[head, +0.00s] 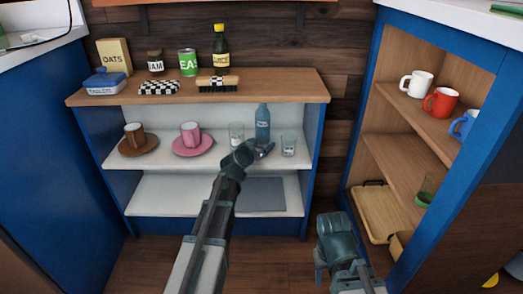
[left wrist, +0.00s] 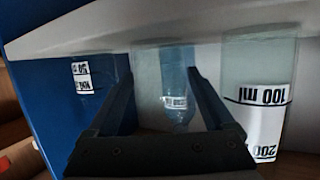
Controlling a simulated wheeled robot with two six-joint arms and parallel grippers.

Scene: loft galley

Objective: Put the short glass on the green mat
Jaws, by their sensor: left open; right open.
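Two clear glasses stand on the middle shelf, either side of a blue bottle (head: 262,122). The right glass (head: 288,146) looks like the shorter one; its label ending in 50 shows in the left wrist view (left wrist: 83,78). The other glass (head: 237,132) has a 100 ml and 200 ml label in the left wrist view (left wrist: 262,100). My left gripper (head: 262,152) is open and empty at the shelf front, before the bottle, between the glasses. My right gripper (head: 330,250) is lower right, clear of the shelf. No green mat is clearly seen.
Two cups on saucers (head: 193,142) stand left on the middle shelf. A grey mat (head: 260,195) lies on the lower shelf. A green edge (head: 505,6) shows on the right counter.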

